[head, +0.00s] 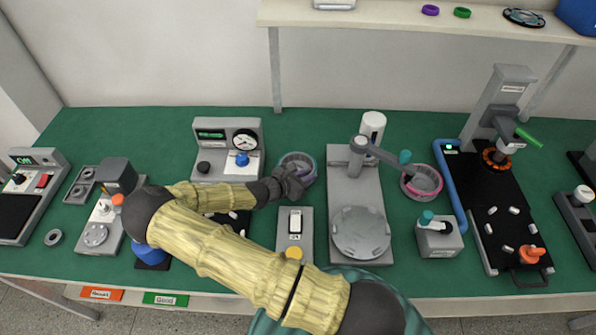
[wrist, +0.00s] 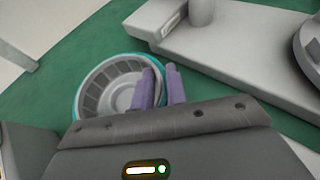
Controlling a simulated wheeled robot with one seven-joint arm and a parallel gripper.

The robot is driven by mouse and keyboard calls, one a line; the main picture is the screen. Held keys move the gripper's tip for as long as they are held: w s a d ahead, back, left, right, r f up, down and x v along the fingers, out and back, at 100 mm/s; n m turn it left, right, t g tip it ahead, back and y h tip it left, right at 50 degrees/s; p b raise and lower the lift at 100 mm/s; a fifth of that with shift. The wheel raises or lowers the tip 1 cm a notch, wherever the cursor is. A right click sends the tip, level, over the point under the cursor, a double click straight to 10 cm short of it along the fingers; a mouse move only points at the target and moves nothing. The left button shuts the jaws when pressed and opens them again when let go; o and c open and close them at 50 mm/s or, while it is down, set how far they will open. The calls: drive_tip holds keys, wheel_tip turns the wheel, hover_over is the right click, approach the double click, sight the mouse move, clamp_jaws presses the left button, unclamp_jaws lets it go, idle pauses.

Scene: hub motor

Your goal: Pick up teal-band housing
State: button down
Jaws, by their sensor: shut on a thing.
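The teal-band housing (head: 298,160) is a round grey ring-like part with a teal edge, between the gauge unit and the grey press-like fixture. It also shows in the wrist view (wrist: 104,90), with ribs round its inner wall. My gripper (head: 300,183) is at its near right side. In the wrist view my gripper (wrist: 162,86) has one finger inside the ring and one outside, shut on the housing's wall. The forearm and fingers cover part of the housing. I cannot tell whether it is clear of the table.
A pink-band housing (head: 436,180) lies right of the grey fixture (head: 345,195) with its lever. The gauge unit (head: 228,150) stands left of my gripper, and a switch box (head: 294,222) in front. The green table (head: 310,122) is bare behind the housing.

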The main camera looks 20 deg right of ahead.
drive_tip(key=shift+s, duration=0.1)
wheel_tip(320, 180, up, 10)
drive_tip(key=shift+b, duration=0.35)
idle(0.3)
